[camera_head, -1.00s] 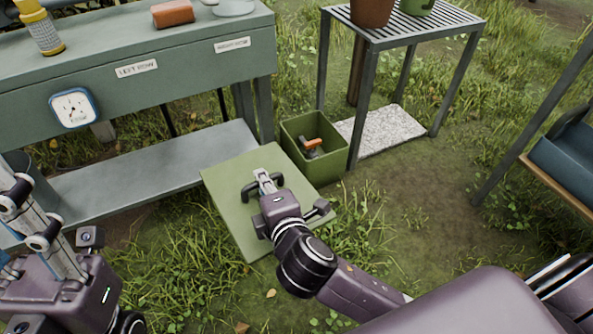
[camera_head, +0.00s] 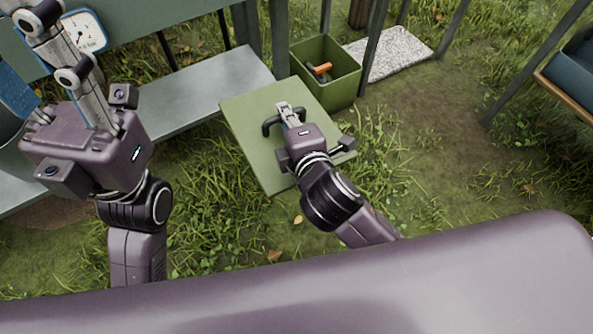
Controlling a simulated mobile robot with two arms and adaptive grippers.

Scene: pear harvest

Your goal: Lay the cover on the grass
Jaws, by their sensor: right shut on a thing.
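The cover (camera_head: 250,125) is a flat, square green panel with a dark handle (camera_head: 268,127) on top. It lies roughly level, low over the grass beside the green box. I cannot tell whether its underside touches the grass. My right gripper (camera_head: 287,110) is shut on the cover's handle, and its body hides part of the panel. My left gripper (camera_head: 62,45) is at the upper left, away from the cover. Its fingertips run toward the picture's edge, so its opening is unclear.
The open green box (camera_head: 327,87), with an orange-handled tool (camera_head: 320,69) inside, stands just behind the cover. A grey bench shelf (camera_head: 200,93) is to the left, under a dial gauge (camera_head: 82,32). A pale slab (camera_head: 395,52) lies behind right. Grass and bare soil are free at right.

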